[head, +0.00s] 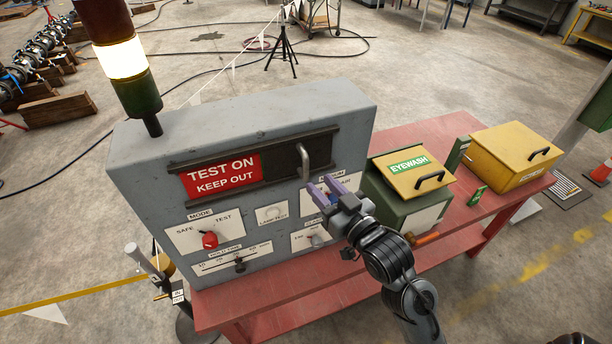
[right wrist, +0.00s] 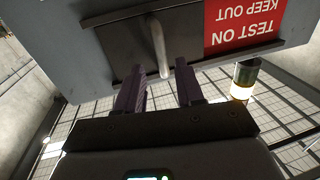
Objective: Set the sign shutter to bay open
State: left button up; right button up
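The sign shutter sits in a dark slotted track (head: 280,165) on the front of a grey control box. The window's left part shows a red sign (head: 222,176) reading TEST ON KEEP OUT; the dark shutter plate (head: 322,150) is at the right, with a pale bar handle (head: 304,162). My right gripper (head: 320,186) is open, its purple fingers just below and right of the handle in the head view. In the right wrist view, the handle (right wrist: 158,45) appears in line with the gap between the fingers (right wrist: 160,78); contact is not visible. My left gripper is out of view.
The box (head: 150,180) stands on a red table (head: 420,140). Its panel has a red mode knob (head: 210,240) and a slider (head: 239,264). A lamp tower (head: 122,60) rises at left.

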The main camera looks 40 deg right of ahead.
aim_at(308, 171)
jog(key=w, duration=0.3)
jog(key=w+p, duration=0.1)
jog(key=w, duration=0.1)
jog(key=shift+w+d+r, duration=0.2)
jog(key=shift+d+r, duration=0.05)
jog(key=shift+d, duration=0.1)
jog(key=shift+w+d+f, duration=0.1)
jog(key=shift+w, duration=0.7)
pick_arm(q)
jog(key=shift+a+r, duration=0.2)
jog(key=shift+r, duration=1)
pick_arm(e)
jog(key=shift+c, duration=0.3)
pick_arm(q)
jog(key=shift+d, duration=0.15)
pick_arm(e)
grip_shut()
